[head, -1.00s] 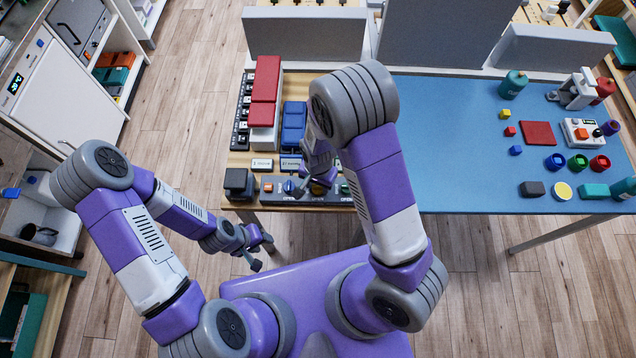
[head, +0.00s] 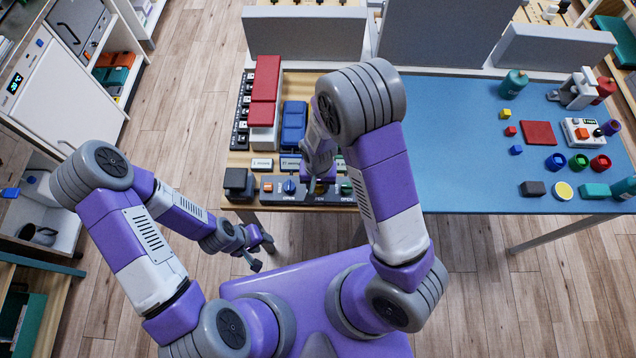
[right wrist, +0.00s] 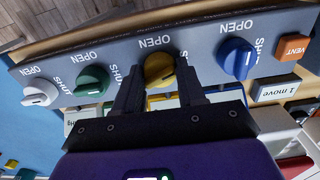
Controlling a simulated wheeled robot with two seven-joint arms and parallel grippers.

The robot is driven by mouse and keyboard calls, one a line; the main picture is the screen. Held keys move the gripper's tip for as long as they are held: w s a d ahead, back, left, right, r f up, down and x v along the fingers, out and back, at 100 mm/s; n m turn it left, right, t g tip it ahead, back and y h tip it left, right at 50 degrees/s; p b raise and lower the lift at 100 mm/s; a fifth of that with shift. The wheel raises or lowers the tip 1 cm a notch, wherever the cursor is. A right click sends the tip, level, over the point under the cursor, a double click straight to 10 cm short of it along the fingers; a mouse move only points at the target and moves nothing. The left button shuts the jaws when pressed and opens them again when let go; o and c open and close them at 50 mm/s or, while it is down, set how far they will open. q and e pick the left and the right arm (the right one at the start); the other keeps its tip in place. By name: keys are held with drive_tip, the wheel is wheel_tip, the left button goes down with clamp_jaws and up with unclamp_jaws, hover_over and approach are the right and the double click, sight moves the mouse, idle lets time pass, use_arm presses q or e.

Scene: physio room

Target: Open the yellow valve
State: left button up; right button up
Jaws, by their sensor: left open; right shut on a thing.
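The yellow valve (right wrist: 158,69) is a round knob with a raised grip on a dark valve panel (right wrist: 119,53), with "OPEN" printed beside it. In the right wrist view my right gripper (right wrist: 158,82) has one finger on each side of the knob and is shut on it. The fingers hide part of the knob and the print near it, so I cannot tell exactly where its mark points. In the head view my right gripper (head: 320,188) is over the panel at the table's front edge. My left gripper (head: 259,252) is open and empty, in front of the table.
A blue valve (right wrist: 236,58) and a green valve (right wrist: 92,80) flank the yellow one closely. A white valve (right wrist: 39,92) and an orange VENT button (right wrist: 291,47) are on the same panel. Red blocks (head: 265,90) stand behind. A blue mat (head: 450,150) with small objects lies right.

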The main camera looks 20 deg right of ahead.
drive_tip(key=n, duration=0.3)
drive_tip(key=shift+n+b, duration=0.3)
drive_tip(key=shift+n, duration=0.1)
drive_tip(key=n, duration=0.3)
drive_tip(key=shift+n+b, duration=0.3)
drive_tip(key=shift+b, duration=0.05)
drive_tip(key=n+b, duration=0.1)
drive_tip(key=n, duration=0.5)
drive_tip(key=o, duration=1.1)
drive_tip(key=shift+c, duration=0.2)
wheel_tip(320, 180, up, 8)
drive_tip(key=shift+f+p, duration=0.2)
drive_tip(key=shift+p, duration=0.45)
